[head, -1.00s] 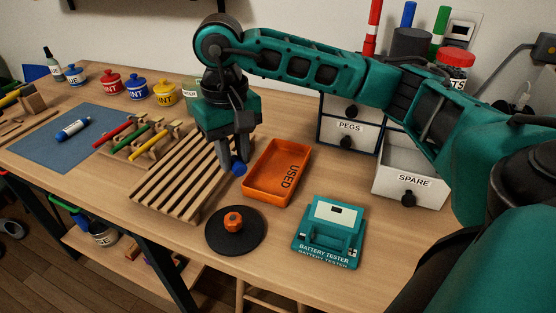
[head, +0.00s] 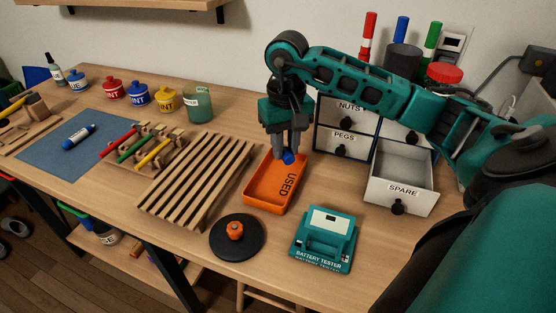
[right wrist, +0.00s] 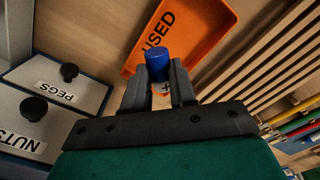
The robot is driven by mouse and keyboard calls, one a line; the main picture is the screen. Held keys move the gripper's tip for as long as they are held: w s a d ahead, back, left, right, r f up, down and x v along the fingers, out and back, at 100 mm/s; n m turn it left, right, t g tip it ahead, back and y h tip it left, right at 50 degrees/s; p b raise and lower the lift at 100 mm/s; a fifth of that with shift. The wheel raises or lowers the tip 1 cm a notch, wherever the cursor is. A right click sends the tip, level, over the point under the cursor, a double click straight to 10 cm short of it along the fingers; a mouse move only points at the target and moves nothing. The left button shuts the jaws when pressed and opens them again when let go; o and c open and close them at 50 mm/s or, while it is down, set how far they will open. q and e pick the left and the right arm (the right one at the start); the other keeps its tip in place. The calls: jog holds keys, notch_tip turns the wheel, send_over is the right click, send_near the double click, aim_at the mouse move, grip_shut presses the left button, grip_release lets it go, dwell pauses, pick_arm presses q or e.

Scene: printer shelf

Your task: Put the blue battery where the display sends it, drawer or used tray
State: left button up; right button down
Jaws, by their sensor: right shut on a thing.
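My right gripper (head: 289,152) is shut on the blue battery (head: 289,157). It holds the battery above the far end of the orange tray (head: 262,203) marked USED. In the right wrist view the blue battery (right wrist: 157,53) sits between the fingers, with the orange tray (right wrist: 212,25) behind it. The SPARE drawer (head: 401,190) is pulled open at the right and looks empty where I can see in. The teal battery tester (head: 323,238) lies at the front; its small display (head: 331,217) is too small to read. My left gripper is not in view.
A slatted wooden rack (head: 196,175) stands left of the tray. A black disc with an orange knob (head: 237,232) lies in front. The drawer cabinet (head: 345,146) with PEGS and NUTS drawers stands behind. A blue mat (head: 60,150) lies far left.

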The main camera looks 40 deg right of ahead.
notch_tip(320, 180, down, 4)
jog(key=shift+r+b, duration=0.2)
jog(key=shift+b, duration=0.65)
jog(key=shift+f, duration=0.25)
jog(key=c, duration=0.8)
grip_release()
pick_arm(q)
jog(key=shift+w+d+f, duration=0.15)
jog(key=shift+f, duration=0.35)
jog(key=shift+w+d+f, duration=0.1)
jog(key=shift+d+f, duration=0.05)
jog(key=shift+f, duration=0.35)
pick_arm(e)
notch_tip(320, 180, up, 12)
jog(key=shift+f+p, duration=0.2)
jog(key=shift+p, duration=0.35)
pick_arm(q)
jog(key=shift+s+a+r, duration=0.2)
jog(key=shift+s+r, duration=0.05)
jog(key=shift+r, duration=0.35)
pick_arm(e)
jog(key=shift+r, duration=0.7)
